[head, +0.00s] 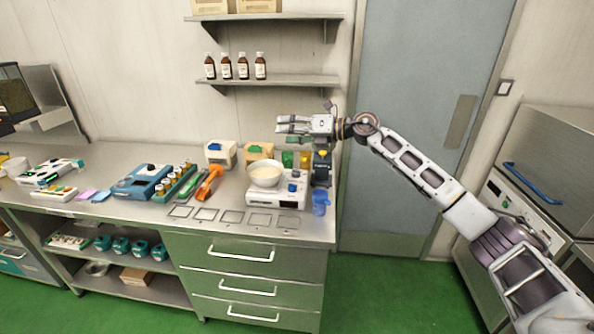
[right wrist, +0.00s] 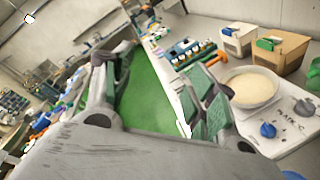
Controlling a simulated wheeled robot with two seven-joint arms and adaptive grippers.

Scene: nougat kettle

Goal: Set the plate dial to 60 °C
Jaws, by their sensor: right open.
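The white hot plate (head: 288,201) stands near the right end of the steel bench. A bowl of pale cream-coloured contents (head: 264,175) sits on it. My right gripper (head: 284,124) is open and empty, raised above and behind the plate. Its green-padded fingers (right wrist: 155,92) are spread apart in the wrist view, touching nothing visible. My left gripper is not in view.
A blue jug (head: 320,203) stands right of the plate at the bench end. A dark upright device (head: 321,168) stands behind it. Orange (head: 208,185) and green tools, bins and a blue rack (head: 143,182) lie left. Shelves with brown bottles (head: 242,68) hang above.

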